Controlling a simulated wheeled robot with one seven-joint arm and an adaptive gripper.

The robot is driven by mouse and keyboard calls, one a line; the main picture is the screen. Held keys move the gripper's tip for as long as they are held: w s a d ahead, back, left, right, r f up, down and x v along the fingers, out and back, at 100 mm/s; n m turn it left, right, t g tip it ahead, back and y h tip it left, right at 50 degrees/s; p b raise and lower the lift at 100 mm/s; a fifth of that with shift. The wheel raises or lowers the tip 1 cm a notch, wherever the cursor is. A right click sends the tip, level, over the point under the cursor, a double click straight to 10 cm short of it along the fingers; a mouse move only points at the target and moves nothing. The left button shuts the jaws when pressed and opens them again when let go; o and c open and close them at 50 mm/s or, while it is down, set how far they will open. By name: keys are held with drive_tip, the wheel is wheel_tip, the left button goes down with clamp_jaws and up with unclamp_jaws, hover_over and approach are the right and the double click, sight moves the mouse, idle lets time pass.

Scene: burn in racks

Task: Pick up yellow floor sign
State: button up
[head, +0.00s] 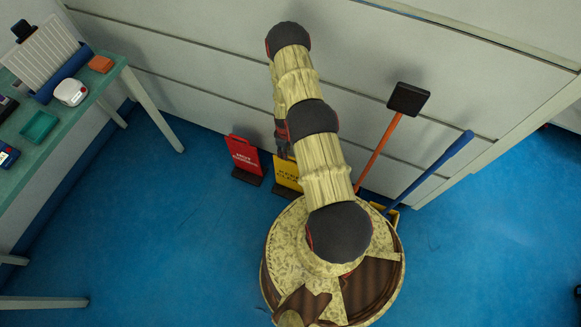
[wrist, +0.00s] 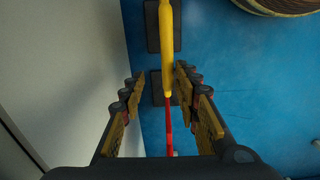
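The yellow floor sign (head: 286,172) stands upright on the blue floor near the wall, partly hidden by my arm in the head view. In the wrist view, its yellow top edge (wrist: 167,48) runs down from the top of the picture, with its near end between my fingertips. My gripper (wrist: 160,72) is open, with one finger on each side of that edge and gaps on both sides. In the head view my gripper (head: 283,146) is mostly hidden behind my arm, just above the sign.
A red floor sign (head: 243,156) stands just left of the yellow one; its edge (wrist: 169,128) also lies between my fingers, farther down. A black-headed tool (head: 408,99) and a blue-handled tool (head: 430,172) lean to the right. A green table (head: 62,134) stands left.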

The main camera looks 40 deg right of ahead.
sight(289, 161)
drive_tip(key=s+f, duration=0.2)
drive_tip(key=f, duration=0.1)
drive_tip(key=shift+s+f, duration=0.15)
drive_tip(key=shift+f, duration=0.15)
drive_tip(key=shift+s+f+b, duration=0.1)
drive_tip(key=shift+f+b, duration=0.8)
drive_tip(key=shift+f, duration=0.65)
drive_tip(key=f+b, duration=0.3)
drive_tip(key=shift+s+d, duration=0.15)
drive_tip(key=shift+s, duration=0.2)
drive_tip(key=shift+f+b, duration=0.5)
drive_tip(key=shift+f, duration=0.4)
drive_tip(key=shift+c, duration=0.2)
drive_tip(key=c, duration=0.7)
clamp_jaws()
